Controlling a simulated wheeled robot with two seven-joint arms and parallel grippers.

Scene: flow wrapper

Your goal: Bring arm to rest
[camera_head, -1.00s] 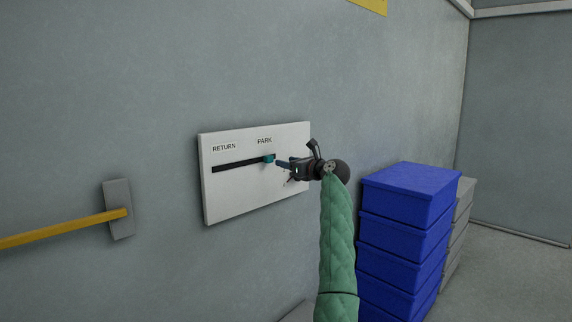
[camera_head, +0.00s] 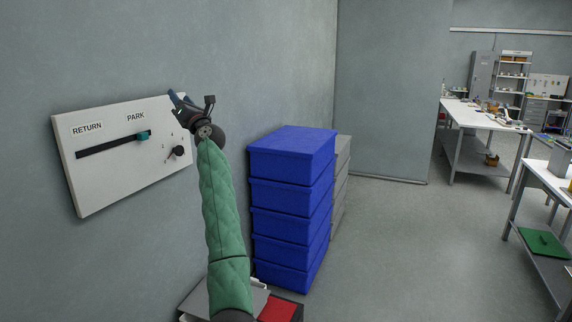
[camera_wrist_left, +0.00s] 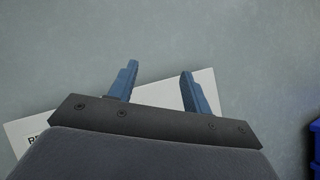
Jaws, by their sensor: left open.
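My left gripper (camera_head: 178,102) is raised in front of the upper right edge of the white wall panel, open and empty. Its two blue fingers (camera_wrist_left: 160,82) stand apart in the left wrist view, with grey wall and part of the panel behind them. The white panel (camera_head: 95,185) carries a dark slot (camera_head: 105,147) with the labels RETURN and PARK. A teal slider knob (camera_head: 143,135) sits at the slot's right end, below PARK, apart from the gripper. A black round knob (camera_head: 178,151) is at the panel's lower right. My right gripper is not in view.
A stack of blue boxes (camera_head: 290,165) stands right of my left arm, with grey boxes (camera_head: 342,180) behind. A red and grey item (camera_head: 280,308) lies low beneath the arm. Worktables (camera_head: 475,125) stand far right. The floor (camera_head: 400,240) between is clear.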

